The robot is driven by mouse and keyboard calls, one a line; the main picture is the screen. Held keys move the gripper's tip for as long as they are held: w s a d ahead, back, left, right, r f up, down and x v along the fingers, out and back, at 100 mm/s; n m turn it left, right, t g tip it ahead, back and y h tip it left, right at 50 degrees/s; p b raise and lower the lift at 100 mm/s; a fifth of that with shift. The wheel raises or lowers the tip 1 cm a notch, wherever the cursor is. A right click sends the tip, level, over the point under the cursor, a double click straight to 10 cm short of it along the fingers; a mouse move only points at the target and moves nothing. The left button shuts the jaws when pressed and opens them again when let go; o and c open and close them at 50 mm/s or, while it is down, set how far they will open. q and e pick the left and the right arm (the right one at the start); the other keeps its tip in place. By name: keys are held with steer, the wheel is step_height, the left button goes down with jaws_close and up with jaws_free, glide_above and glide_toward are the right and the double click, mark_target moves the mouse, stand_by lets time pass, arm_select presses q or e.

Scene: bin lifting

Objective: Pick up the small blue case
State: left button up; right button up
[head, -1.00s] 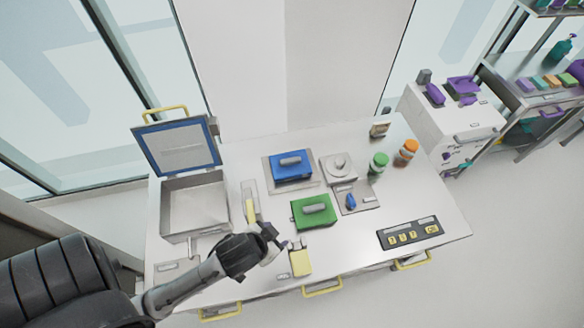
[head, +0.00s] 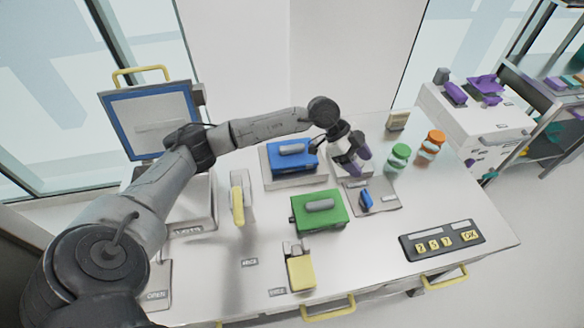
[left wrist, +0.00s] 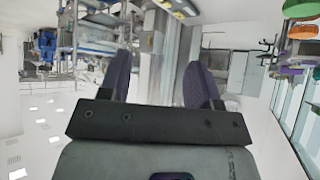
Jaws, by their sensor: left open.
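A blue case (head: 278,166) with a grey handle on top sits on a light plate at the back middle of the table. A green case (head: 326,222) with a similar handle sits in front of it. A much smaller blue piece (head: 366,200) rests on a grey plate to the right. My left gripper (head: 357,158) is above the back of the table, to the right of the blue case and apart from it. Its purple fingers are spread and empty; they also show in the left wrist view (left wrist: 159,82), where no case is visible. My right gripper is not in view.
An open bin with a blue-framed lid (head: 150,120) stands at left, partly behind my left arm. Green (head: 397,158) and orange (head: 431,146) jars stand right of the gripper. A keypad (head: 441,240) lies front right. A yellow block (head: 301,272) is near the front edge.

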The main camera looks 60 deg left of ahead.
arm_select(q)
steer(key=s+a+f+n+g+y+b, duration=0.1)
steer(key=a+f+n+g+y+b, duration=0.2)
steer(key=a, duration=0.9)
steer(key=n+g+y+b, duration=0.1)
steer(key=n+y+b, duration=0.2)
steer(key=n+y, duration=0.25)
glide_above(292, 147)
step_height(292, 147, down, 4)
steer(key=shift+r+n, duration=0.1)
steer(key=shift+n, duration=0.15)
steer(key=shift+f, duration=0.75)
step_height(292, 147, down, 5)
steer(key=shift+b, duration=0.75)
steer(key=shift+a, duration=0.1)
steer(key=shift+c, duration=1.3)
steer(key=shift+r, duration=0.1)
jaws_close()
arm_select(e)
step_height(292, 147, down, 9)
